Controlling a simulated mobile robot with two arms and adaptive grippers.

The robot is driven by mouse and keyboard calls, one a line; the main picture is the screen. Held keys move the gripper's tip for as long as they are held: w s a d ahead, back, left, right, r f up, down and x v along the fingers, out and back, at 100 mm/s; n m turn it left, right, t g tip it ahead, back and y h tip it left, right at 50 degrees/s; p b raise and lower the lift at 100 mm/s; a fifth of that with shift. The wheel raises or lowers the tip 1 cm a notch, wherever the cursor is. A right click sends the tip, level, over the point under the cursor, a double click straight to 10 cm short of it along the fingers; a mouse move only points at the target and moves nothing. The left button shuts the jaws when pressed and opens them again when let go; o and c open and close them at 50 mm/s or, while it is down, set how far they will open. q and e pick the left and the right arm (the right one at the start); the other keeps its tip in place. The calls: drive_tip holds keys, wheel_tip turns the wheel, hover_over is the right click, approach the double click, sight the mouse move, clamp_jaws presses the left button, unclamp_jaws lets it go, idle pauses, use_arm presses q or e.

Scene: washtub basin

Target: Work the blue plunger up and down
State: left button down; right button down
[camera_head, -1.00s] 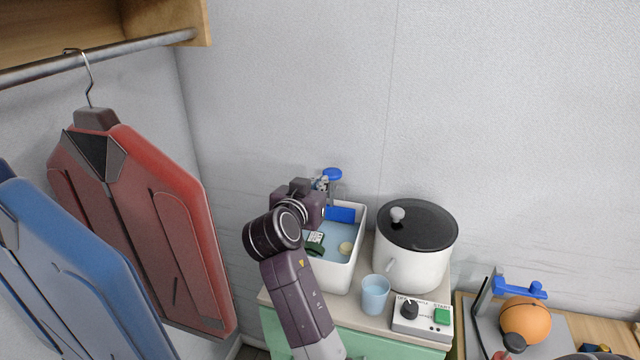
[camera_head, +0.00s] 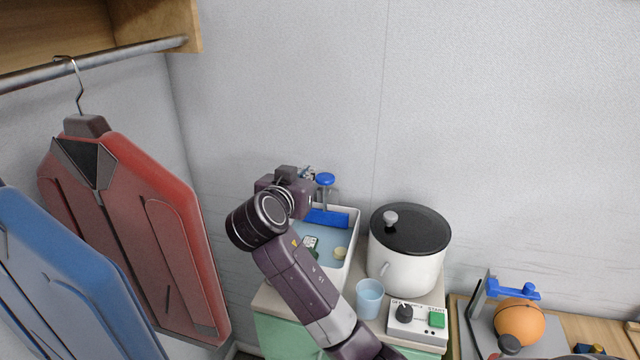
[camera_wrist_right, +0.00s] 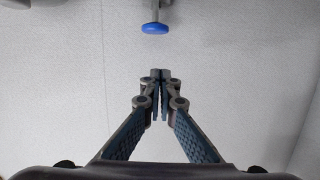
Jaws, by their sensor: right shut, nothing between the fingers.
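The blue plunger has a round blue knob (camera_head: 326,179) on an upright grey rod and a wide blue block (camera_head: 327,217) at the basin's back. The white basin (camera_head: 353,236) holds pale blue water. My right gripper (camera_head: 308,174) is shut and empty, just left of the knob and apart from it. In the right wrist view, the closed fingertips (camera_wrist_right: 161,75) show against the wall. The knob (camera_wrist_right: 155,28) is beyond them near the top edge, not touched. My right arm hides the basin's left part. My left gripper is not in view.
A sponge-like dark item (camera_head: 311,243) and a pale round piece (camera_head: 340,253) are in the basin. A cup (camera_head: 369,298), a white pot (camera_head: 402,270) and a control box (camera_head: 418,322) stand to the right. Jackets (camera_head: 130,220) hang at left.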

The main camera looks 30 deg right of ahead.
drive_tip(key=shift+s+d+r, duration=0.1)
drive_tip(key=shift+s+r, duration=0.1)
drive_tip(key=shift+r, duration=0.1)
drive_tip(key=p, duration=0.4)
hover_over(320, 176)
drive_tip(key=s+a, duration=0.2)
drive_tip(key=s, duration=0.1)
drive_tip(key=f, duration=0.2)
drive_tip(key=shift+w+d+f+p, duration=0.15)
drive_tip(key=shift+f+p, duration=0.85)
drive_tip(key=shift+f, duration=1.2)
